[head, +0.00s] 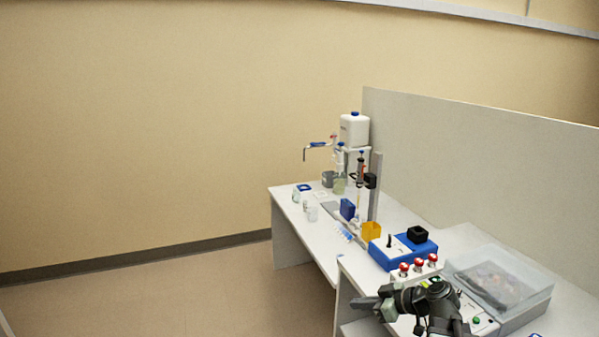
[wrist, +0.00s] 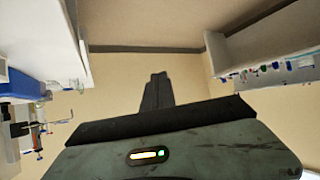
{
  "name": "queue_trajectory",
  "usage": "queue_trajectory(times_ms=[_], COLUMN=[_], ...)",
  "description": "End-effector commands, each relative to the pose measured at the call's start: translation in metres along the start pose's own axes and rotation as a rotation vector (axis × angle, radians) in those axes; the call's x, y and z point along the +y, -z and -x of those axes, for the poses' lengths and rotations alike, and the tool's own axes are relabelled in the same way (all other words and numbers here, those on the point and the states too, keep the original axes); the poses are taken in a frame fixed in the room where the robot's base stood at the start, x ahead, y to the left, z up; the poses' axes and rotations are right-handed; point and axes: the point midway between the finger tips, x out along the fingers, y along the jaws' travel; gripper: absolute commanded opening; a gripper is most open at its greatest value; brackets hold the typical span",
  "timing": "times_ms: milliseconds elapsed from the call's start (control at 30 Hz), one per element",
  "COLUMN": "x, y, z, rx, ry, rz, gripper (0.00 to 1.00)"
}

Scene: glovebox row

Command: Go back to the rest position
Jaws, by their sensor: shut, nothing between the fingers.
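My gripper (head: 366,305) shows at the lower right of the head view, at the end of my dark folded arm. It points left, in front of the bench's near edge, and holds nothing. In the wrist view my gripper (wrist: 157,88) is a dark narrow shape with its fingers together, against the bare wall. No object touches the fingers in either view.
A white bench (head: 308,228) stands along a grey partition (head: 470,160). It bears a blue device (head: 392,256), a yellow cup (head: 371,231), a bottle dispenser (head: 354,131) and a clear lidded box (head: 500,285). The floor (head: 200,300) to the left is free.

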Motion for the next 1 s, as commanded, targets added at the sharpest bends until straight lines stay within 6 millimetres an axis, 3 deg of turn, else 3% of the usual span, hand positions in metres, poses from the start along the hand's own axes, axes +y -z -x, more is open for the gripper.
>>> queue_trajectory(times_ms=[33, 133, 200, 300, 367, 500, 600, 767, 1000], x=[-0.028, -0.072, -0.098, -0.115, -0.115, -0.1, -0.093, -0.094, -0.093], y=[-0.001, -0.015, -0.031, -0.058, -0.073, -0.107, -0.119, -0.122, -0.121], z=[-0.028, -0.064, -0.08, -0.081, -0.073, -0.039, -0.022, -0.018, -0.018], rx=[-0.077, -0.267, -0.419, -0.627, -0.729, -0.9, -0.955, -0.955, -0.95], ry=[0.059, 0.126, 0.133, 0.066, -0.009, -0.239, -0.381, -0.468, -0.474], rz=[-0.01, -0.071, -0.134, -0.254, -0.339, -0.566, -0.709, -0.85, -0.862], gripper=[0.0, 0.0, 0.0, 0.0, 0.0, 0.0, 0.0, 0.0, 0.0])
